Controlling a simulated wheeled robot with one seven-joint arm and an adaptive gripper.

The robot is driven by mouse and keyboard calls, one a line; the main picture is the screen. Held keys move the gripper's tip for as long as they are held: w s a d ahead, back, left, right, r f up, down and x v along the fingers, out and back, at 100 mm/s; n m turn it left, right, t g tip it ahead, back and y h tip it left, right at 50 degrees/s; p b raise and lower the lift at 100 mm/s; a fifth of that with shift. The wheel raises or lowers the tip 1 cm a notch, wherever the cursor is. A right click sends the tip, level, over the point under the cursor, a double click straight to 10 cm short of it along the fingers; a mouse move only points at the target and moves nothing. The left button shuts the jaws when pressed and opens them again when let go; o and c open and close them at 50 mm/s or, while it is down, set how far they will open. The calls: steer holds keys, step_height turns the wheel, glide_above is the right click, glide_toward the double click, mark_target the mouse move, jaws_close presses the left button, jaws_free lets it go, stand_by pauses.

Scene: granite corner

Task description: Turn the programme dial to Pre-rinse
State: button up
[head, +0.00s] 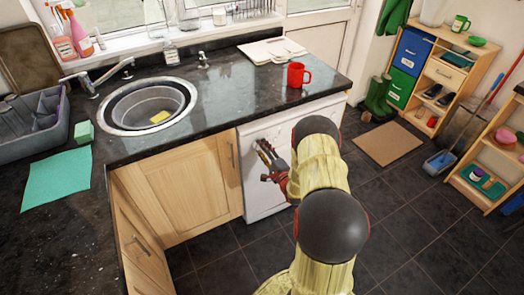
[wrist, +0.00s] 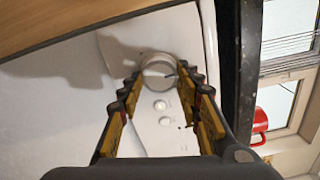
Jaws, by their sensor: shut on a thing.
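The white dishwasher (head: 257,204) stands under the worktop, beside the wooden cupboard. Its programme dial (wrist: 157,66) is a round pale knob with a silvery rim on the light control panel (wrist: 150,118) in the wrist view. A small dark mark shows at the dial's right side. My gripper (head: 265,162) is at the dishwasher's front near its top. In the wrist view its two fingertips (wrist: 164,80) are on either side of the dial, shut on it. The programme labels are too small to read, and the dial is hidden behind my gripper in the head view.
Two round buttons (wrist: 162,112) sit beside the dial on the panel. The dark worktop (head: 225,85) overhangs above, with a red mug (head: 297,76) near its edge. A wooden cupboard door (head: 185,187) is to the left. Dark floor tiles lie in front.

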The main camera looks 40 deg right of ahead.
steer(key=shift+f, duration=0.15)
stand_by(0.3)
steer(key=o, duration=1.2)
steer(key=shift+c, duration=0.2)
steer(key=v, duration=1.2)
